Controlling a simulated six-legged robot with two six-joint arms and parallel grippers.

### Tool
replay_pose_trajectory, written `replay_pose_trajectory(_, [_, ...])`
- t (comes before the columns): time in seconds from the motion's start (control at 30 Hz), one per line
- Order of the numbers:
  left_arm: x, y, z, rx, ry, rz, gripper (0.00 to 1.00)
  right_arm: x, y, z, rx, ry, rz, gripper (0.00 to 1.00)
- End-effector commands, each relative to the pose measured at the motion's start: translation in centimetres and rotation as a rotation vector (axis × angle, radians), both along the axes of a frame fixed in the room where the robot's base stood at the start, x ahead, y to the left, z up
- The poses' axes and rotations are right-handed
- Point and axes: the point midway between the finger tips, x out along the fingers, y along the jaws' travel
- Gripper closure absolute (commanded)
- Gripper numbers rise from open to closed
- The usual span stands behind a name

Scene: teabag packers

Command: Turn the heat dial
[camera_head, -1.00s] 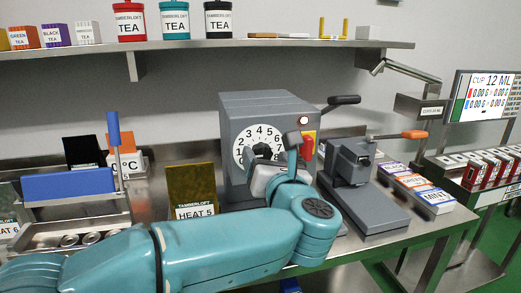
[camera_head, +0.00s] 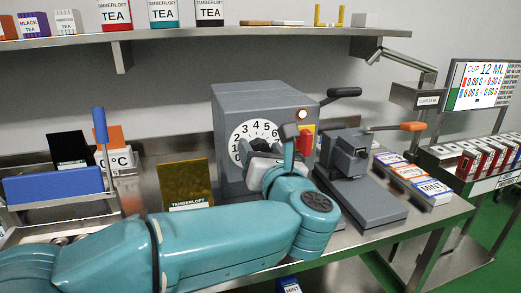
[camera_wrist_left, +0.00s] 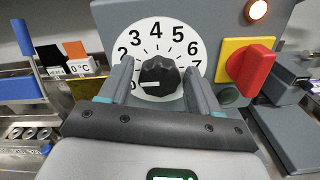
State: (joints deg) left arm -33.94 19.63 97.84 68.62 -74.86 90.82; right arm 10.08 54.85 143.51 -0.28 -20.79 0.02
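The heat dial is a white numbered face (camera_head: 241,131) with a black knob on the front of a grey machine (camera_head: 262,99). In the left wrist view the knob (camera_wrist_left: 160,72) shows clearly, its white mark pointing lower left toward the 0. My left gripper (camera_head: 262,157) is in front of the dial and hides its lower part in the head view. In the left wrist view its two fingers (camera_wrist_left: 159,76) are apart, one on each side of the knob, with gaps visible. I cannot tell whether the fingertips reach the knob's depth. My right gripper is in neither view.
A red switch on a yellow plate (camera_wrist_left: 232,51) and a lit lamp (camera_wrist_left: 257,10) are right of the dial. A grey press with an orange handle (camera_head: 412,126) stands to the right.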

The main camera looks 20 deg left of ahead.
Motion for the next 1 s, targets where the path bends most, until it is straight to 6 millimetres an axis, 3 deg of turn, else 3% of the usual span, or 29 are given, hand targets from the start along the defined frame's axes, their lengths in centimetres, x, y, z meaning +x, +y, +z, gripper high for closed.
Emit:
replay_pose_trajectory(0.03, [0.0, 0.01, 0.0, 0.0, 0.0, 0.0, 0.55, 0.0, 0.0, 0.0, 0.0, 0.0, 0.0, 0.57])
replay_pose_trajectory(0.13, [0.04, 0.05, 0.01, 0.0, 0.0, 0.0, 0.86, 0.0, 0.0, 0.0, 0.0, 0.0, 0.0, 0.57])
replay_pose_trajectory(0.57, [0.23, 0.21, 0.01, 0.064, 0.043, 0.0, 0.85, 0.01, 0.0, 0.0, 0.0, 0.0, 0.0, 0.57])
replay_pose_trajectory(1.0, [0.31, 0.12, 0.04, 0.37, 0.249, 0.001, 0.85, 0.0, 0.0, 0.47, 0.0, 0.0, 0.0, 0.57])
